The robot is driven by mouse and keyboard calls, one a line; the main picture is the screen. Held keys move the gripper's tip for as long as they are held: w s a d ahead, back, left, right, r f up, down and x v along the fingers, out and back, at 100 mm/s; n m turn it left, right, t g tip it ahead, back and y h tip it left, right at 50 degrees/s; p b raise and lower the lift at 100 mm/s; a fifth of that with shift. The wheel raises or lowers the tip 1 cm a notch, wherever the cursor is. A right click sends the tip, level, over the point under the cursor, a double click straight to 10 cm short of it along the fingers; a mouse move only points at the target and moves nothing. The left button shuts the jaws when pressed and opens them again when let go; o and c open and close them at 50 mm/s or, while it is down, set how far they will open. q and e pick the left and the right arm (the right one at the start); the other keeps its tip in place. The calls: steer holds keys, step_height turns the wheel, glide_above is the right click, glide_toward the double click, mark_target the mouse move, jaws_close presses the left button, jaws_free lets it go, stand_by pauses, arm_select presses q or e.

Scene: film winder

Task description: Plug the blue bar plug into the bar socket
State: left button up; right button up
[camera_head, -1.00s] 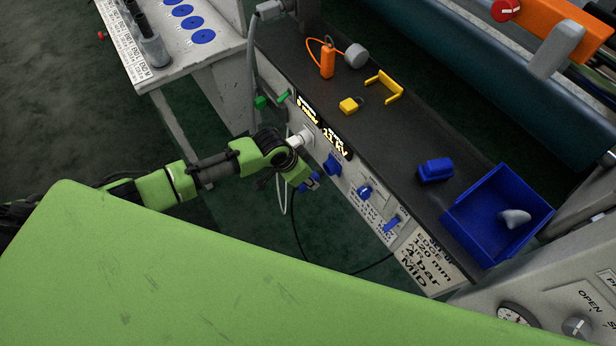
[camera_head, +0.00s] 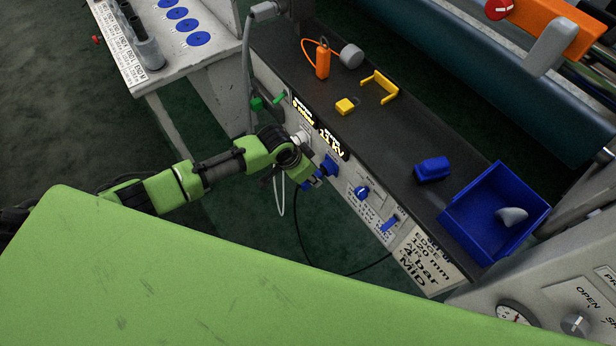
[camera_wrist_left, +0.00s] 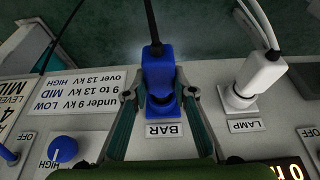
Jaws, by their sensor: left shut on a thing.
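The blue bar plug (camera_wrist_left: 157,68), with a black cable, is between the fingers of my left gripper (camera_wrist_left: 161,98) in the left wrist view. My left gripper is shut on it. The blue bar socket (camera_wrist_left: 163,109) is on the panel, directly in line with the plug and just above the BAR label. Plug and socket overlap in this view, so I cannot tell how deep the plug sits. In the head view my left gripper (camera_head: 312,178) is close beside the socket (camera_head: 329,166), and the plug is partly hidden by the fingers. My right gripper is not in view.
A white lamp plug (camera_wrist_left: 260,74) stands in its socket to the right in the wrist view. A blue knob (camera_wrist_left: 63,149) is at lower left. On the dark shelf (camera_head: 400,140) are a yellow bracket, a blue block and a blue bin (camera_head: 470,246).

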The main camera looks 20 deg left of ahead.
arm_select(q)
steer(key=shift+w+d, duration=0.3)
steer(key=shift+w, duration=0.15)
stand_by(1.0)
steer(key=shift+r+p, duration=0.1)
steer(key=shift+p, duration=0.35)
steer(key=shift+w+d, duration=0.1)
steer(key=shift+d, duration=0.05)
steer(key=o, duration=1.2)
